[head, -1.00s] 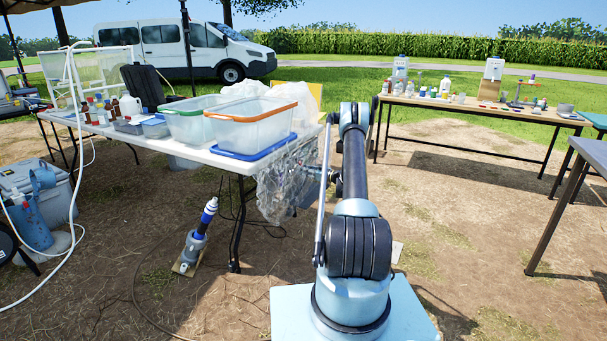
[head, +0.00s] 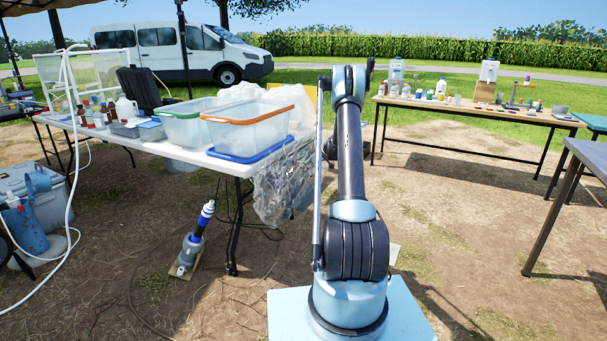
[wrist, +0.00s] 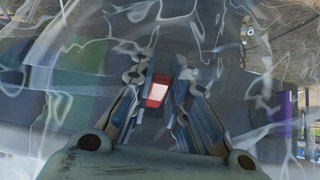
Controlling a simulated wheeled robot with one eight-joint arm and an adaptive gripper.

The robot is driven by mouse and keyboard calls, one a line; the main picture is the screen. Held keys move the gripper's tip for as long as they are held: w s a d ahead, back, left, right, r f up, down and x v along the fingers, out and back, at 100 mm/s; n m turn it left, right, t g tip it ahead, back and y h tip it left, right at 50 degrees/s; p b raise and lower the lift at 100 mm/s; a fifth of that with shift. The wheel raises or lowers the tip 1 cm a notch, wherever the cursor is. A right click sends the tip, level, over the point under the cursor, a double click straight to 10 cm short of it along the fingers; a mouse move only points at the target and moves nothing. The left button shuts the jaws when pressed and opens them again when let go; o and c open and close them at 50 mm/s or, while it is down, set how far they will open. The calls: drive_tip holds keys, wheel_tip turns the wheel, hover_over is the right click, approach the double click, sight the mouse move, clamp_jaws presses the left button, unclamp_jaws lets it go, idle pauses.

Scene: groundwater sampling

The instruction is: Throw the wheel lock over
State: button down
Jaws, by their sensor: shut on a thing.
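In the wrist view my gripper (wrist: 170,78) has its two fingers close together around a small red piece with a white face (wrist: 157,92). It may be the wheel lock's lever, but I cannot tell for sure. Clear wrinkled plastic crosses the view around the fingers and blurs what lies behind. In the head view my gripper is hidden behind my own arm, near the right end of the long white table (head: 190,152). No wheel lock can be made out in the head view.
A clear plastic bag (head: 278,187) hangs at the table's right end. Clear tubs with a green rim (head: 190,125) and an orange rim (head: 245,135) stand on the table. A blue-and-grey device (head: 192,245) stands below. A wooden table (head: 470,112) is at the back right, with bare ground before it.

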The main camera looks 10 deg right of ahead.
drive_tip(key=shift+a+r+g+h, duration=0.15)
drive_tip(key=shift+r+g+h, duration=0.7)
drive_tip(key=shift+h, duration=0.35)
drive_tip(key=c, duration=1.5)
unclamp_jaws()
drive_tip(key=shift+s+d+r, duration=0.15)
drive_tip(key=shift+d+r, duration=0.15)
drive_tip(key=shift+r, duration=0.05)
drive_tip(key=v, duration=1.1)
drive_tip(key=shift+a, duration=0.15)
drive_tip(key=shift+r, duration=0.15)
